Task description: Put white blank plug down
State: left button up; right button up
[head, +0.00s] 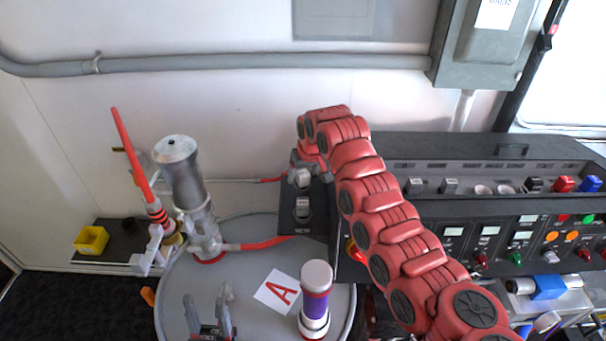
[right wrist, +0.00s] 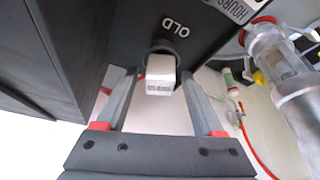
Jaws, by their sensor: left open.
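The white blank plug (right wrist: 160,75), with dark lettering on its end, sits at the black panel (right wrist: 115,35) below the word OLD in the right wrist view. In the head view a white plug (head: 302,178) stands on the black box (head: 318,205), just under my right gripper (head: 302,160). My right gripper (right wrist: 160,85) has a finger on either side of the plug, with a visible gap at each side. My left gripper (head: 209,308) is open and empty over the grey drum top (head: 240,255).
A metal cylinder (head: 185,180) stands at left. A control console (head: 490,200) fills the right.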

jog(key=shift+r, duration=0.15)
jog(key=shift+r, duration=0.4)
jog(key=v, duration=1.1)
jog(key=shift+s+d, duration=0.15)
jog(key=shift+s, duration=0.15)
jog(key=shift+f, duration=0.15)
